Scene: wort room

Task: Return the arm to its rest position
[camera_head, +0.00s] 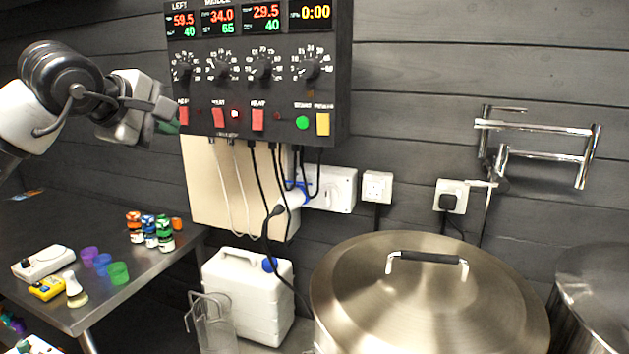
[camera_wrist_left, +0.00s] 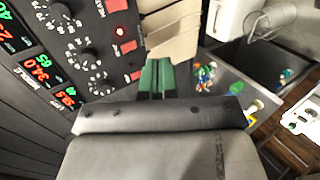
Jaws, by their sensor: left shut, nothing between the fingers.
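My left arm comes in from the upper left in the head view. Its gripper (camera_head: 172,121) is in front of the lower left corner of the black control panel (camera_head: 262,98). In the left wrist view the two green fingertips (camera_wrist_left: 157,76) lie together, shut and empty, with the panel (camera_wrist_left: 75,45) to their left. Whether the fingertips touch the panel I cannot tell. The panel has red number displays, several knobs and a row of switches; one small red lamp (camera_head: 235,114) is lit. My right gripper is not in view.
A steel table (camera_head: 125,285) at the left holds small bottles (camera_head: 150,230), coloured cups (camera_head: 103,263) and meters. A large lidded pot (camera_head: 430,300) fills the lower right. A white canister (camera_head: 247,295) stands between them. Cables hang below the panel. A folded metal wall arm (camera_head: 535,128) is at upper right.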

